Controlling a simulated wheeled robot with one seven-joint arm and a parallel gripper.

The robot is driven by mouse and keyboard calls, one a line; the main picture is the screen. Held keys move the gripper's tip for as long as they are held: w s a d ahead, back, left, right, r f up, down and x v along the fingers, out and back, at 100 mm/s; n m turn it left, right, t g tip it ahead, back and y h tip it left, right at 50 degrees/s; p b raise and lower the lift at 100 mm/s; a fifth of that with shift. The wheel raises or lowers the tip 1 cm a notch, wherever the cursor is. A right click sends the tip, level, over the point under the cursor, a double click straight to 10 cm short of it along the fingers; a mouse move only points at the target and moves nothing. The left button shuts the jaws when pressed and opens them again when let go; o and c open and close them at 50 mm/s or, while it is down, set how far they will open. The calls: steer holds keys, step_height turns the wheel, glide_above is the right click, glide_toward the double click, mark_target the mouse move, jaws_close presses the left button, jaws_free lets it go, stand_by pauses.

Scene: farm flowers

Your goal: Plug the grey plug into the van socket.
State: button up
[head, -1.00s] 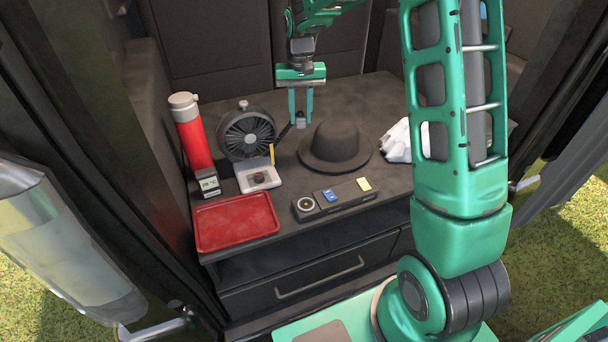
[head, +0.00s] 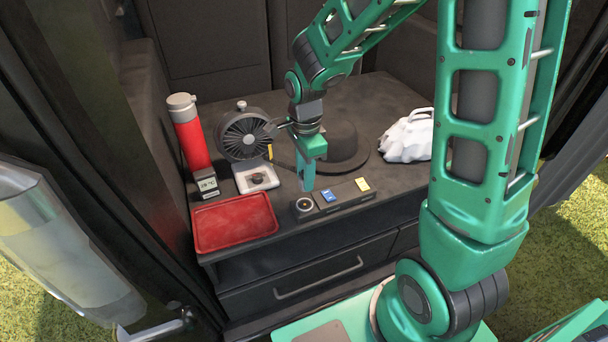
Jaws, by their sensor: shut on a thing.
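My gripper (head: 308,186) points down just behind and above the round socket (head: 304,206) at the left end of the dark panel on the van's counter. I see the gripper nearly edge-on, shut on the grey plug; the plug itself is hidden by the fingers. Whether the plug touches the panel I cannot tell. The socket has a pale ring and a dark centre, and its face shows uncovered. The desk fan (head: 245,135) stands to the left, on a pale base with a dark knob.
A black hat (head: 345,150) lies right behind my gripper. A red tray (head: 236,222), a red flask (head: 190,135) and a small display (head: 206,184) stand at the left.

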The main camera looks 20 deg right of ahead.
steer(key=shift+s, duration=0.1)
stand_by(0.3)
steer(key=shift+f, duration=2.95)
steer(key=shift+f, duration=0.5)
stand_by(0.3)
steer(key=o, duration=1)
steer(key=shift+o, duration=0.2)
steer(key=shift+r, duration=0.1)
step_height(320, 180, up, 11)
steer(key=shift+f, duration=0.2)
